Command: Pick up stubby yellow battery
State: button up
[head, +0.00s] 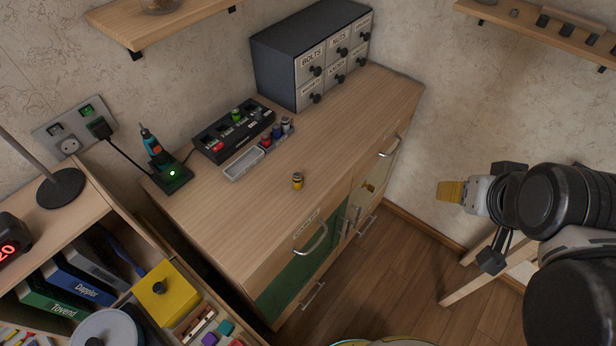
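The stubby yellow battery (298,181) stands upright on the wooden cabinet top, close to its front edge. It is apart from other things and has a dark top. My gripper (443,191) is at the right, off the cabinet's front side and well clear of the battery. Its yellow end points left. The view is too small and side-on to show a gap between its fingers. No object shows in it.
A drawer organiser (312,60) stands at the back. The top around the yellow battery is clear.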

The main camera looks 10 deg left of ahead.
aim_at(298, 178)
jog(key=k+u, duration=0.25)
jog(key=u, duration=0.2)
jog(key=k+u, duration=0.25)
jog(key=u, duration=0.25)
jog(key=k+j+u, duration=0.2)
jog(key=u, duration=0.25)
